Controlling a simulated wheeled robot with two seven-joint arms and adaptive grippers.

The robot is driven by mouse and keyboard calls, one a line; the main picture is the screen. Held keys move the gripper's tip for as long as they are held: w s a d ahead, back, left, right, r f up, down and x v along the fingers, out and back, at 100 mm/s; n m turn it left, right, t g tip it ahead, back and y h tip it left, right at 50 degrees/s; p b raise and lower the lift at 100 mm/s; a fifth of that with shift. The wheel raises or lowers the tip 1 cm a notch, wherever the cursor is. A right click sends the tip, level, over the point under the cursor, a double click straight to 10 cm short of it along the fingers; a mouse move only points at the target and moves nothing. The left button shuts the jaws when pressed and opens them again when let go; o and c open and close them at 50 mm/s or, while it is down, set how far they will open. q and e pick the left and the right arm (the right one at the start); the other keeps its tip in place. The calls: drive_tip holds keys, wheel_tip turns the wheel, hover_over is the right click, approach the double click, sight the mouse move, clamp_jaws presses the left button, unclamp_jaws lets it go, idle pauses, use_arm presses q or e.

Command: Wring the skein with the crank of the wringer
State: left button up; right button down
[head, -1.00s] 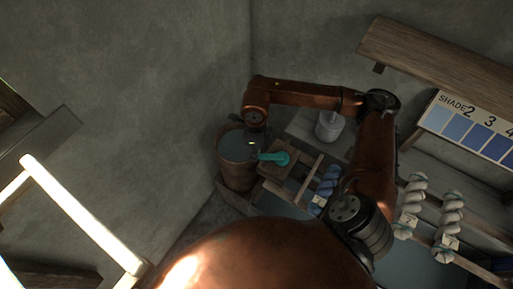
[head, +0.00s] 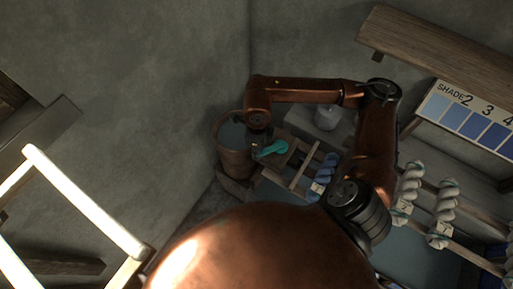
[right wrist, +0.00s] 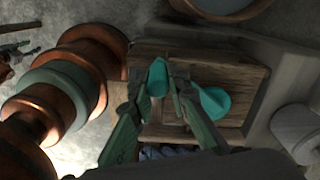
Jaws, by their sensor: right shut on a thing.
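The wringer is a small wooden block (head: 294,158), seen from above in the right wrist view as a wooden board (right wrist: 225,72). Its teal crank has a round hub (right wrist: 214,103) and an upright grip (right wrist: 157,80). The crank also shows in the head view (head: 276,148). My right gripper (right wrist: 160,92) is shut on the crank's grip, one finger on each side. It also shows in the head view (head: 258,149). A blue skein (head: 321,178) hangs beside the wringer; only a sliver shows in the right wrist view. My left gripper is out of view.
A wooden bucket of liquid (head: 234,158) stands close left of the wringer. A pale pot (head: 328,117) stands behind. Pale skeins (head: 410,190) hang on rails at the right, under a shade chart (head: 468,117) and a wooden shelf (head: 440,50).

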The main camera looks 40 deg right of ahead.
drive_tip(key=shift+s, duration=2.05)
drive_tip(key=c, duration=2)
unclamp_jaws()
drive_tip(key=shift+s, duration=0.2)
drive_tip(key=o, duration=1.2)
drive_tip(key=shift+w, duration=0.25)
wheel_tip(320, 180, up, 8)
drive_tip(key=p, duration=0.4)
drive_tip(key=shift+p, duration=0.35)
